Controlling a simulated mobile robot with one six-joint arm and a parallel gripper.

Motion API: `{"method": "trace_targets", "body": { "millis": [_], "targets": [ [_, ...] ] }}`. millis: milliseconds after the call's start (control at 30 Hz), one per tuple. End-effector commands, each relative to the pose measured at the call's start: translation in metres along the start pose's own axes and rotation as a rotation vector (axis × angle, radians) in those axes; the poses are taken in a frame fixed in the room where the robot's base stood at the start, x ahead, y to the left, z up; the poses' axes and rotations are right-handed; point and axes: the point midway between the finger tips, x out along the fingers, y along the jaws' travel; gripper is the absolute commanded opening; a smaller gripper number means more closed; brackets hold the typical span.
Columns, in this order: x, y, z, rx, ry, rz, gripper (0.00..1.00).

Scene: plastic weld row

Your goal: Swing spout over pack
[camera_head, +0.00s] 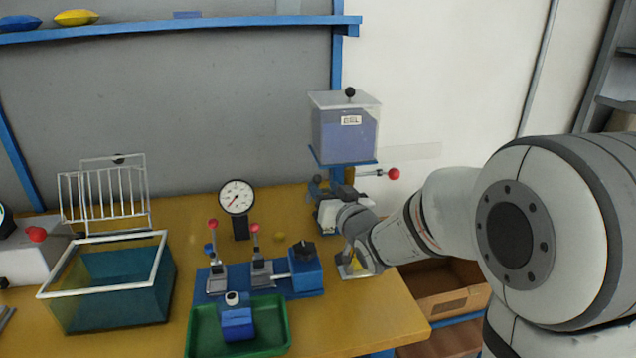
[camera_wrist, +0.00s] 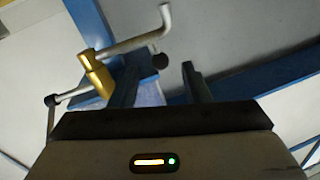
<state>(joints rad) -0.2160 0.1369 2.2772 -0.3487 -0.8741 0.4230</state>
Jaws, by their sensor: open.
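The spout (camera_wrist: 143,42) shows in the wrist view as a bent grey pipe running from a brass valve body (camera_wrist: 98,76), just beyond my fingertips. A dark round knob (camera_wrist: 160,61) on a short stem hangs beside the pipe. My gripper (camera_wrist: 161,80) is open, its two dark fingers apart with nothing clearly between them. In the head view my gripper (camera_head: 325,188) is under the clear tank (camera_head: 345,130) of blue contents. My arm and gripper hide the spout there. A yellow item, perhaps the pack (camera_head: 357,264), lies on a small pale stand, partly behind my wrist.
A red-ball lever (camera_head: 393,174) sticks out right of the tank. A dial gauge (camera_head: 237,197), a blue fixture with red-knobbed levers (camera_head: 262,270), a green tray (camera_head: 195,335) and a glass-like tank (camera_head: 120,300) stand to the left. A cardboard box (camera_head: 445,290) is beyond the table's right edge.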

Motion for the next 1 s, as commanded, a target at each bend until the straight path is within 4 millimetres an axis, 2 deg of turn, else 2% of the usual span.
{"method": "trace_targets", "body": {
  "millis": [300, 433, 800, 1000],
  "targets": [
    [0.050, 0.000, -0.001, -0.001, 0.000, 0.002, 0.43],
    [0.064, 0.001, -0.002, -0.001, 0.001, 0.002, 0.43],
    [0.071, 0.001, -0.001, -0.001, 0.001, 0.005, 0.43],
    [0.071, 0.002, -0.002, -0.001, 0.001, 0.005, 0.27]
  ]
}}
